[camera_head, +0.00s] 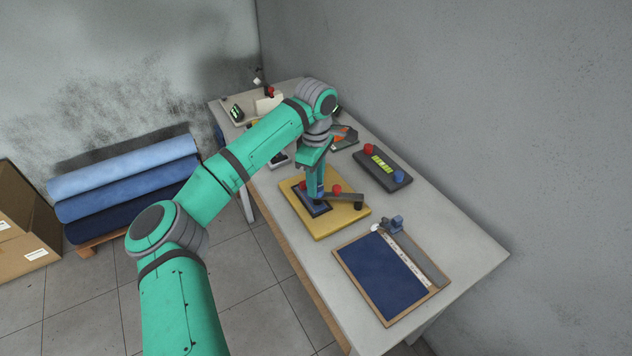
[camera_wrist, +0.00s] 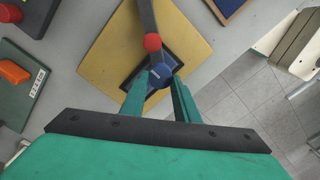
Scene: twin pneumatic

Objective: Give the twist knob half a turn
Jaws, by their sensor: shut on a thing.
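My gripper (camera_head: 317,190) points down over a yellow board (camera_head: 325,228) on the table. In the wrist view, its two green fingers (camera_wrist: 163,82) are shut on a round blue knob (camera_wrist: 160,73), one finger on each side. The blue knob sits by the end of a dark grey bar, above a dark blue pad (camera_head: 302,202). A red knob (camera_wrist: 152,42) stands on the same bar, just beyond the blue one and clear of the fingers. The red knob also shows in the head view (camera_head: 336,189). My fingers mostly hide the blue knob in the head view.
A dark box (camera_head: 374,168) with a red and a blue button stands to the right, behind the yellow board. A paper trimmer with a blue bed (camera_head: 382,275) lies nearer the table's front. Several small items stand at the far end. Bare tabletop (camera_head: 458,240) shows at the right.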

